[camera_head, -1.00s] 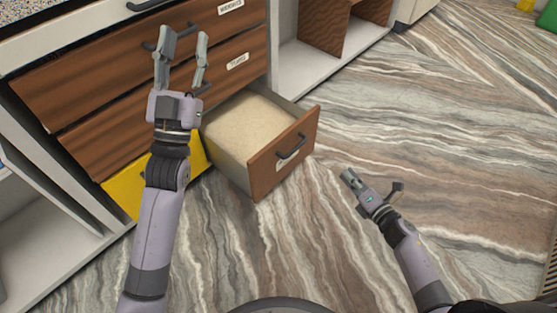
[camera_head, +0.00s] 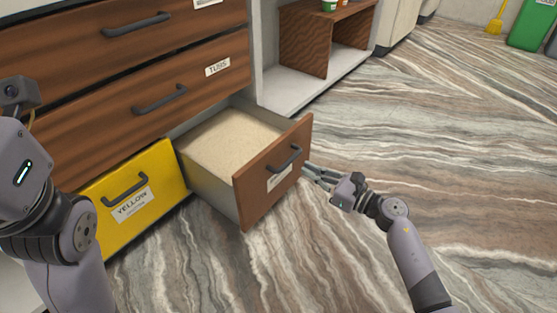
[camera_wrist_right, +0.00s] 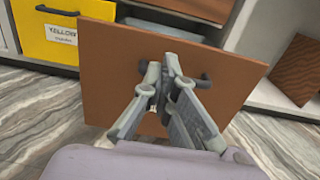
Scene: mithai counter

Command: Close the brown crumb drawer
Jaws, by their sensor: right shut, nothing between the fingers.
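The brown drawer (camera_head: 262,185) stands pulled out at the bottom of the counter.
A yellow drawer (camera_head: 128,200) left of the brown one is shut. Shut wooden drawers (camera_head: 200,78) are above, one labelled TUBS. An open shelf (camera_head: 300,92) stands to the right. The marbled floor (camera_head: 430,140) in front is clear.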

